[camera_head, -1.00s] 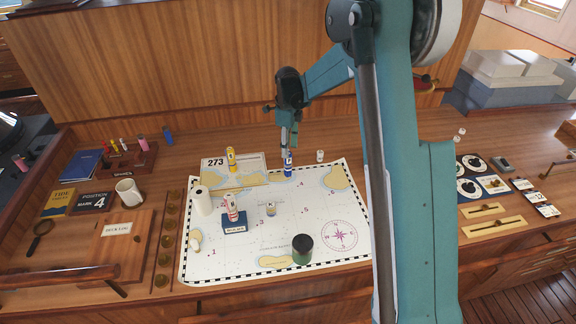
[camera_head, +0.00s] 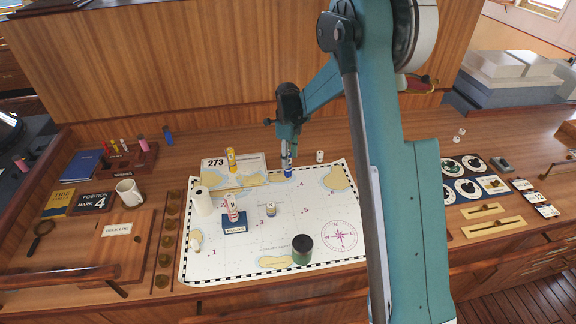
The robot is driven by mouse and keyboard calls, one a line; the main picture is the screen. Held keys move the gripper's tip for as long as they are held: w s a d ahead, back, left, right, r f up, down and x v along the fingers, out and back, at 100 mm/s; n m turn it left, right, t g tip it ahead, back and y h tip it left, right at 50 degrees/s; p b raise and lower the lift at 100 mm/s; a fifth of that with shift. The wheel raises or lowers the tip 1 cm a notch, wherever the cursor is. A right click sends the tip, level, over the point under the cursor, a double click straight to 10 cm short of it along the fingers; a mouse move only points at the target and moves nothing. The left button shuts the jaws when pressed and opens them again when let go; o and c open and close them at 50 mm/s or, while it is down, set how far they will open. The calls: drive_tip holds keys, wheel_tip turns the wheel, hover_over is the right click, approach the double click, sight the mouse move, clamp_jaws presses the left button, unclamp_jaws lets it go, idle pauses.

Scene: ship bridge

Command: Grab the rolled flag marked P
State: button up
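A blue rolled flag (camera_head: 288,172) with a pale band stands upright near the top edge of the chart. Its letter is too small to read, so I cannot tell whether it is P. My gripper (camera_head: 286,153) points down at the top of this roll, and the fingers overlap it in the picture. Whether they touch it, and whether they are open or shut, is too small to tell. A yellow roll (camera_head: 231,160) stands to the left. A red-and-white roll (camera_head: 232,208) stands on a blue labelled block (camera_head: 235,226).
A white cylinder (camera_head: 202,201), a small marked piece (camera_head: 271,209) and a dark green jar (camera_head: 302,249) stand on the chart (camera_head: 330,205). A small white piece (camera_head: 320,156) is right of my gripper. My arm hides the chart's right side.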

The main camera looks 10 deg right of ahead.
drive_tip(key=shift+f, duration=0.2)
drive_tip(key=shift+f, duration=0.15)
drive_tip(key=shift+s+f+p, duration=0.15)
drive_tip(key=shift+f+p, duration=0.45)
drive_tip(key=shift+f, duration=1.85)
drive_tip(key=c, duration=1)
